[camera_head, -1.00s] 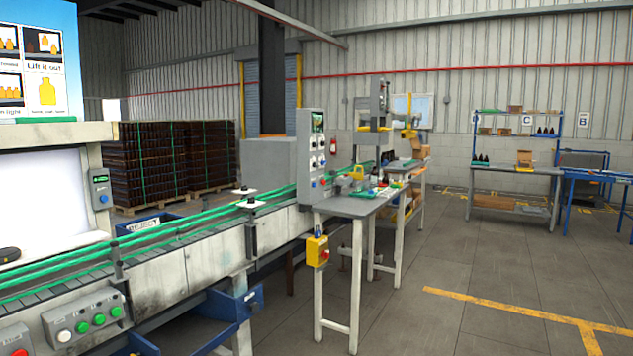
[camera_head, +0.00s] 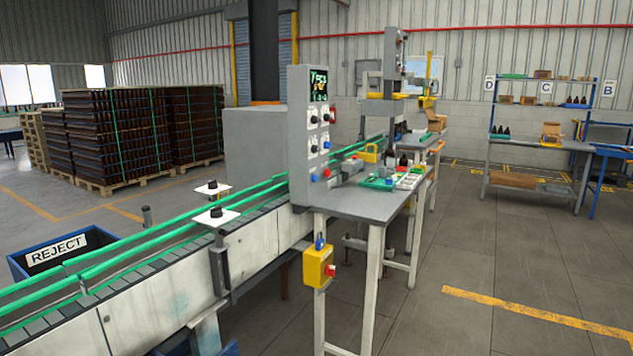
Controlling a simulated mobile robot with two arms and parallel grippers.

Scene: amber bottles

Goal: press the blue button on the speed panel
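Neither of my grippers is in view.
The conveyor (camera_head: 150,290) with green rails (camera_head: 130,257) runs from lower left to the panel. A grey table (camera_head: 362,205) holds a green tray (camera_head: 378,183). A blue REJECT bin (camera_head: 25,265) stands behind the conveyor. Floor at right is clear.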

